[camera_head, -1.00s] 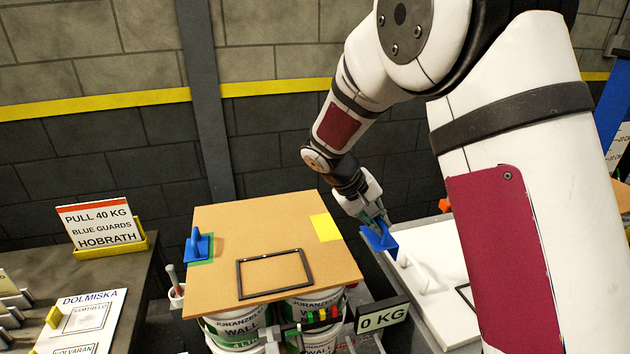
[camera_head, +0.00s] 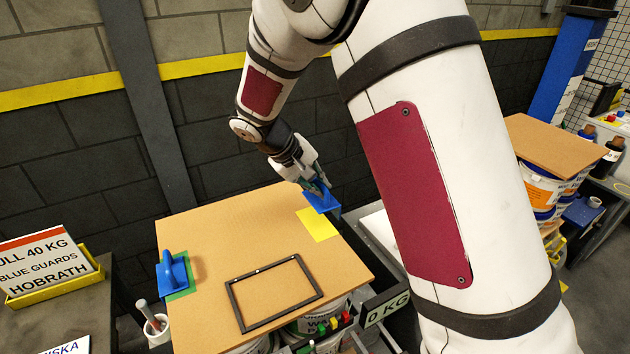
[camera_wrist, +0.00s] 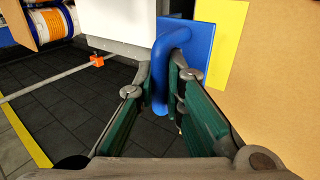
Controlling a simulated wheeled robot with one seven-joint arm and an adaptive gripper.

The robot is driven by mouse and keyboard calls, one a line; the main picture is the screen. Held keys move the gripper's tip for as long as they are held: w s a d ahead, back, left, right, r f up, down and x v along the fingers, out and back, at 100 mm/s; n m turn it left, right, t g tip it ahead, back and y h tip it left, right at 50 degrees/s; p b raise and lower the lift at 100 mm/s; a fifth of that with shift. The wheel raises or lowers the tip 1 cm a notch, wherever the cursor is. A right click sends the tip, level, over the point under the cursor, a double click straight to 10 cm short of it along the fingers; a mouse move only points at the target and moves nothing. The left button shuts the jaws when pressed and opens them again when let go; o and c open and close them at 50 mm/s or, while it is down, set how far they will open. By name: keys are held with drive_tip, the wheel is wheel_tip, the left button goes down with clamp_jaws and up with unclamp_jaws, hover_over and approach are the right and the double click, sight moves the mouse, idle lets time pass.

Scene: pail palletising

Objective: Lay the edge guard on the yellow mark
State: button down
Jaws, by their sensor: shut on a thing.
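My gripper (camera_head: 318,184) is shut on the handle of a blue edge guard (camera_head: 322,201), seen close up in the wrist view (camera_wrist: 200,50). The guard is at the far right corner of the brown board (camera_head: 230,225), just behind the yellow mark (camera_head: 318,226). In the wrist view the yellow mark (camera_wrist: 228,40) lies right beside the guard's plate, partly covered by it. I cannot tell whether the guard touches the board. A second blue edge guard (camera_head: 173,272) stands on a green mark (camera_head: 182,293) at the board's left edge.
A black rectangular frame (camera_head: 275,292) lies on the board's front. Pails stand under the board. A sign reading 0 KG (camera_head: 386,309) is at the front right. A sign for blue guards (camera_head: 38,262) stands at left. Another board-topped pail stack (camera_head: 555,145) is at far right.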

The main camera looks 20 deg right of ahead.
sight(313, 201)
drive_tip(key=shift+f+b, duration=0.95)
drive_tip(key=shift+f, duration=2.25)
drive_tip(key=shift+f, duration=0.2)
drive_tip(key=c, duration=1.6)
unclamp_jaws()
drive_tip(key=v, duration=1.2)
drive_tip(key=s+d+r+m+y, duration=0.1)
drive_tip(key=s+d+r+y, duration=0.4)
drive_tip(key=s+r, duration=0.55)
drive_tip(key=s+t, duration=0.1)
drive_tip(key=s, duration=0.4)
drive_tip(key=s+d+m+t+y, duration=0.1)
drive_tip(key=s, duration=0.4)
drive_tip(key=s+r+t, duration=0.1)
drive_tip(key=s+t, duration=0.1)
drive_tip(key=s, duration=0.4)
drive_tip(key=shift+d+y, duration=0.3)
